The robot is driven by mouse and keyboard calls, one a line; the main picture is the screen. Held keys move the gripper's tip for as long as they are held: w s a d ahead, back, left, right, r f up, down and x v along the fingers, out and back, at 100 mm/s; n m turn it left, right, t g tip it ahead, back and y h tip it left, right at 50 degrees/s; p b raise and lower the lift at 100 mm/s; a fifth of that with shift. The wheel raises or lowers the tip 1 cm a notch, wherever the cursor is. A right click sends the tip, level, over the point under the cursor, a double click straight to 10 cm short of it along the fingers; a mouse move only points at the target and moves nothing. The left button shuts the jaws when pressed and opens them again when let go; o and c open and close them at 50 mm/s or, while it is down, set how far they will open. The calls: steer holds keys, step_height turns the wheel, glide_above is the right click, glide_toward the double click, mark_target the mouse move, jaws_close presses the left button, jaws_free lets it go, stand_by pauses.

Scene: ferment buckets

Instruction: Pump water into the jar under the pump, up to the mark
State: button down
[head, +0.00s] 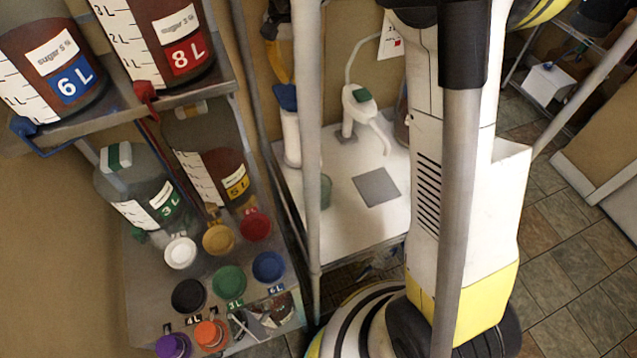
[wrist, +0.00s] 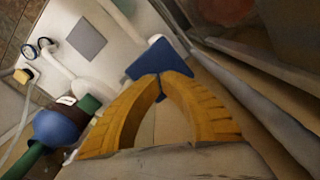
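A white pump with a blue top (head: 287,98) stands on the white bench (head: 345,225), partly behind a pole in the head view. A greenish glass jar (head: 326,190) stands in front of it, mostly hidden by that pole; its mark and water level cannot be made out. In the wrist view, the yellow fingers of my gripper (wrist: 162,78) come together at the tips, right at the blue pump top (wrist: 158,57). Nothing shows held between them; whether they press on the top is unclear. A yellow-orange part of my gripper (head: 275,58) shows above the pump in the head view.
Shelves at left hold labelled jars, such as a 3L jar (head: 140,190), and several coloured lids. Upright poles (head: 307,140) stand close to the bench.

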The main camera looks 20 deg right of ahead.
steer(key=shift+f+b, duration=1.55)
steer(key=shift+f, duration=0.85)
steer(key=shift+r+p, duration=1.7)
steer(key=shift+r, duration=0.85)
steer(key=shift+r, duration=0.1)
steer(key=shift+r+p, duration=1.75)
steer(key=shift+r, duration=0.75)
steer(key=shift+f, duration=0.1)
